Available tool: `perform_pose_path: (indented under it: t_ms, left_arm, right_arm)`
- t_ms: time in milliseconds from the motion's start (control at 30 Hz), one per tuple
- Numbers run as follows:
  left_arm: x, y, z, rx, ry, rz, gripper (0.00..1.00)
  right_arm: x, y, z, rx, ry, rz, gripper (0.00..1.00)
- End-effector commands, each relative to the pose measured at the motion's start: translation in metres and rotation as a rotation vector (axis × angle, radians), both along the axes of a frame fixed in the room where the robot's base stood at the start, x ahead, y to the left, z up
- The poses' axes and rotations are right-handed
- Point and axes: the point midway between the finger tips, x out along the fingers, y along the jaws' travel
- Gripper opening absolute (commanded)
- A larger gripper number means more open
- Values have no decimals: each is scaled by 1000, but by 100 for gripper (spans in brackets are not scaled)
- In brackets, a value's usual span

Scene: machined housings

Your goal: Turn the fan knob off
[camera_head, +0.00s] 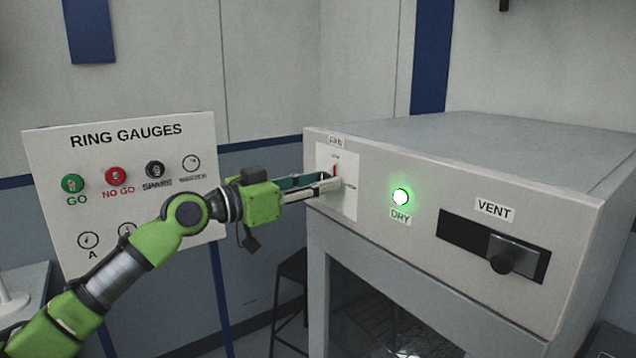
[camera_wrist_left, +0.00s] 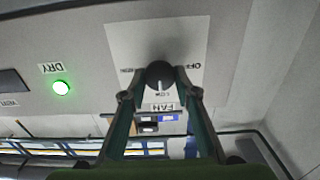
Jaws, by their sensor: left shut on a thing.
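The fan knob is a dark round knob (camera_wrist_left: 160,74) on a white plate (camera_wrist_left: 186,40) under a FAN label. In the left wrist view the scene is upside down, with OFF at the right and LOW beside the FAN label. The knob's white pointer line faces LOW. My left gripper (camera_wrist_left: 160,92) is shut on the knob, one fingertip on each side. In the head view my left gripper (camera_head: 332,183) reaches the plate (camera_head: 350,202) from the left, and its fingers hide most of the knob. My right gripper is not in view.
The grey cabinet (camera_head: 480,140) also carries a lit green DRY lamp (camera_head: 400,196) and a VENT slider (camera_head: 502,254) to the right. A RING GAUGES board (camera_head: 60,215) stands behind my left arm. A dark stool (camera_head: 292,270) stands beside the cabinet.

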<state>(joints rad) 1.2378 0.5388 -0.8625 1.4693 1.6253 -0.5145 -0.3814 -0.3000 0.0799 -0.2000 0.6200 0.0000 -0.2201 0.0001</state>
Motion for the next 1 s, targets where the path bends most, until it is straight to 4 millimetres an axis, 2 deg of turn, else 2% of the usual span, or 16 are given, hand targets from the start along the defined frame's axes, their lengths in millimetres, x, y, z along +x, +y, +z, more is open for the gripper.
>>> perform_pose_path:
  t_ms: [367, 1000]
  left_arm:
    - [1, 0, 2, -75, 102, 0, 7]
    - [2, 2, 2, -419, 575, 0, 7]
  right_arm:
    - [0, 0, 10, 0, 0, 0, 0]
    - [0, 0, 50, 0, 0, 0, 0]
